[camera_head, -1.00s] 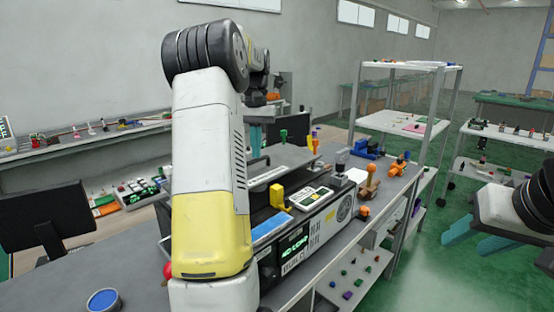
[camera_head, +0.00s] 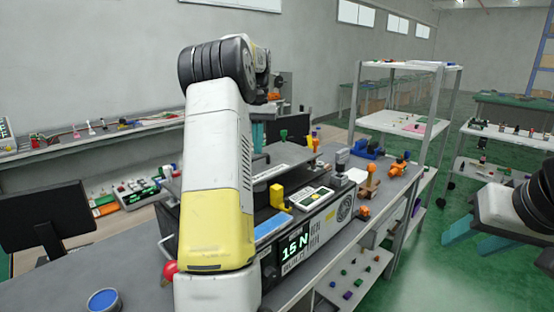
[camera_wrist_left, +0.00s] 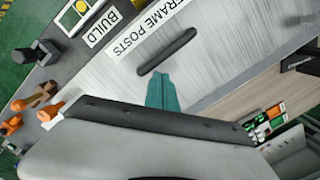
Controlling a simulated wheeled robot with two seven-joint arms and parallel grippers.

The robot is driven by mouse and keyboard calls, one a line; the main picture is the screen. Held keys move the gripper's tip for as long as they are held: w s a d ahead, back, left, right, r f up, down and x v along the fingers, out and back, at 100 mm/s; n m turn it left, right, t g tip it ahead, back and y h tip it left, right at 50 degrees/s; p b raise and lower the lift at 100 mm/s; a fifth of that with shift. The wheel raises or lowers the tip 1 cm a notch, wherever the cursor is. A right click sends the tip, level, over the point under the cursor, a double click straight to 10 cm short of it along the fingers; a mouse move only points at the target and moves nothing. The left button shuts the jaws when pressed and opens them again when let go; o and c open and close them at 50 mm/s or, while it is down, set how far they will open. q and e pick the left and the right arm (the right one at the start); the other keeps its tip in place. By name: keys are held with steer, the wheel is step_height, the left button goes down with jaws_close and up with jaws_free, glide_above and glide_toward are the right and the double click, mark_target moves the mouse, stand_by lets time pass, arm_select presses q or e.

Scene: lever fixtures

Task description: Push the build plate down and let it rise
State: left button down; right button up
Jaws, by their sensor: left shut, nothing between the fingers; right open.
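The build plate (camera_head: 290,158) is a flat grey metal plate on top of the dark test unit, behind my left arm. In the left wrist view the brushed plate (camera_wrist_left: 215,60) carries a "FRAME POSTS" label and a dark bar (camera_wrist_left: 167,52). My left gripper (camera_head: 257,136) is shut and empty, with teal fingertips at the plate. In the left wrist view its fingertips (camera_wrist_left: 164,92) lie over the plate near the bar; exact contact is hard to see. The unit's display (camera_head: 294,245) reads "15 N". My right gripper (camera_head: 476,232) is open and empty, off to the right.
A yellow part (camera_head: 278,196) and a small keypad panel (camera_head: 311,198) sit on the unit's front. A red knob (camera_head: 170,270) and a blue round dish (camera_head: 103,300) are at the left. A shelf rack (camera_head: 404,122) stands right of the bench.

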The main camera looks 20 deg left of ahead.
mark_target(259, 162)
arm_select(q)
step_height(259, 162, up, 7)
steer(key=shift+w, duration=0.35)
steer(key=shift+r, duration=0.1)
stand_by(0.3)
steer(key=s+d+r+m+t, duration=0.2)
steer(key=s+d+r+t, duration=0.2)
steer(key=s+d, duration=0.85)
steer(key=s+d+f+m+t+h, duration=0.1)
steer(key=s+d+f, duration=0.4)
steer(key=s, duration=0.3)
steer(key=s+d+f+m+t, duration=0.1)
steer(key=s+d+f+t, duration=0.1)
steer(key=s+d+f, duration=0.3)
steer(key=s, duration=0.3)
steer(key=shift+f+h, duration=0.3)
steer(key=shift+h, duration=0.1)
